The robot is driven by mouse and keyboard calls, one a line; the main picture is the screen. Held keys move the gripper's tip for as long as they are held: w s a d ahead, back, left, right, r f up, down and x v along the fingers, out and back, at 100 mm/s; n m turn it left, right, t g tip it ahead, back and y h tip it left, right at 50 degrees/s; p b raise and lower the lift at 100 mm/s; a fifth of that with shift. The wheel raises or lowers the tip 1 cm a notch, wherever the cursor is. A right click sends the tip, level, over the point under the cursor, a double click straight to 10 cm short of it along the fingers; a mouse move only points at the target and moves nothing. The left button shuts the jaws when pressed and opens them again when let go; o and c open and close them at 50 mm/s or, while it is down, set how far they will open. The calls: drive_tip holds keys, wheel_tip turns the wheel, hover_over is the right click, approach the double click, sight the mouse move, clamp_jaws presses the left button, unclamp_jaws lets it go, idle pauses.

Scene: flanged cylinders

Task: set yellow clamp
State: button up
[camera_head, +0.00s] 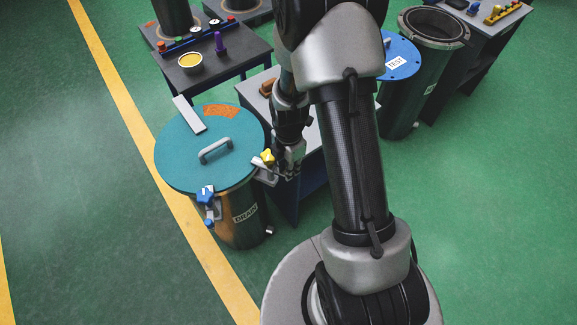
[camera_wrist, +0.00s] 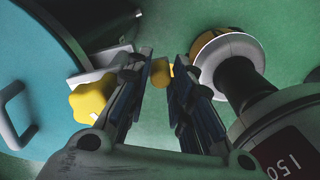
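The yellow clamp has a star-shaped knob (camera_head: 267,157) and sits at the right rim of the teal-lidded drum marked DRAIN (camera_head: 210,148). The knob (camera_wrist: 92,98) shows beside the left finger in the wrist view, near the teal lid (camera_wrist: 30,75). My gripper (camera_head: 290,165) is just right of the knob, pointing down. In the wrist view its fingers (camera_wrist: 160,80) stand apart on either side of a small yellow end piece (camera_wrist: 160,72), which nearly fills the gap. I cannot tell whether they press on it. The clamp's lower part is hidden in the head view.
A blue clamp (camera_head: 205,195) sits at the drum's front rim. A grey bench (camera_head: 312,125) stands behind my gripper. A blue-lidded drum (camera_head: 398,57) stands at right. The green floor at far right is clear.

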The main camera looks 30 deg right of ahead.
idle(0.3)
wheel_tip(320, 180, up, 12)
idle(0.5)
idle(0.3)
drive_tip(key=s+a+r+m+t, duration=0.1)
drive_tip(key=s+a+r+m, duration=0.1)
drive_tip(key=s+r+m, duration=0.3)
drive_tip(key=s+a+r+m+t, duration=0.15)
drive_tip(key=r+m, duration=0.25)
drive_tip(key=r, duration=0.4)
drive_tip(key=s+a+r+m, duration=0.1)
drive_tip(key=s+r+m, duration=0.1)
drive_tip(key=s+m, duration=0.1)
drive_tip(key=s+a+r+m+t, duration=0.1)
drive_tip(key=s+r+m, duration=0.1)
drive_tip(key=s+m, duration=0.2)
drive_tip(key=s+a+r+m+t, duration=0.1)
drive_tip(key=s+r+m, duration=0.1)
drive_tip(key=s+m, duration=0.1)
drive_tip(key=shift+s+a+r+m, duration=0.1)
drive_tip(key=shift+s+r+m, duration=0.2)
drive_tip(key=shift+m, duration=0.4)
